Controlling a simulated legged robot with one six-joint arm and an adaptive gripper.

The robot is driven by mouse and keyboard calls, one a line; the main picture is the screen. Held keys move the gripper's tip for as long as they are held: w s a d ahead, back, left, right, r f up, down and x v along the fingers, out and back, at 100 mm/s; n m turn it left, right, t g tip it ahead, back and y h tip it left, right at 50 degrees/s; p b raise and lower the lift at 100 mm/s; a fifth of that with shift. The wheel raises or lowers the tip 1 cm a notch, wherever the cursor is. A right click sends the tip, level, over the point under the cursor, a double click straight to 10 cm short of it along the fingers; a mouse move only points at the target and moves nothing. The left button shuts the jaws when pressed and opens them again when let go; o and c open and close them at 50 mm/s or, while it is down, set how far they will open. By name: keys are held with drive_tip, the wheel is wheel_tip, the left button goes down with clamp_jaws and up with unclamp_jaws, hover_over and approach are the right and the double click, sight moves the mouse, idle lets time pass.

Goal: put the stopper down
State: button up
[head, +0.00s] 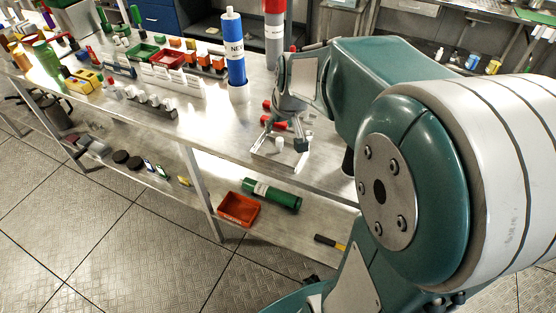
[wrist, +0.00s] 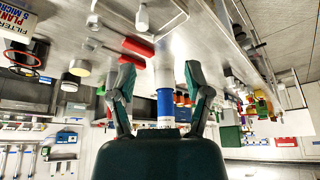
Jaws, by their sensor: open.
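My gripper (head: 285,138) is open over the right part of the steel bench (head: 215,120), and its fingers show wide apart in the wrist view (wrist: 160,68). A small white piece (head: 279,144), which may be the stopper, stands on a low pale plate (head: 270,160) by the fingertips. A small white piece also shows in the wrist view (wrist: 142,18), beyond the fingertips and apart from them. Nothing is visibly held between the fingers. Red pieces (head: 272,121) lie beside the gripper, partly hidden by it.
A tall blue cylinder (head: 235,60) and a red-topped grey cylinder (head: 274,35) stand behind the gripper. A red bin (head: 238,209) and green bottle (head: 272,195) lie on the lower shelf.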

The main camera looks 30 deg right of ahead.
drive_tip(key=s+a+r, duration=0.2)
drive_tip(key=s+a, duration=0.3)
drive_tip(key=s, duration=0.4)
drive_tip(key=s+a+r+n+t, duration=0.1)
drive_tip(key=s+a+r, duration=0.2)
drive_tip(key=s, duration=0.6)
drive_tip(key=a, duration=0.2)
drive_tip(key=shift+a+r, duration=0.15)
drive_tip(key=shift+a, duration=0.15)
drive_tip(key=shift+c, duration=0.5)
drive_tip(key=shift+a, duration=0.15)
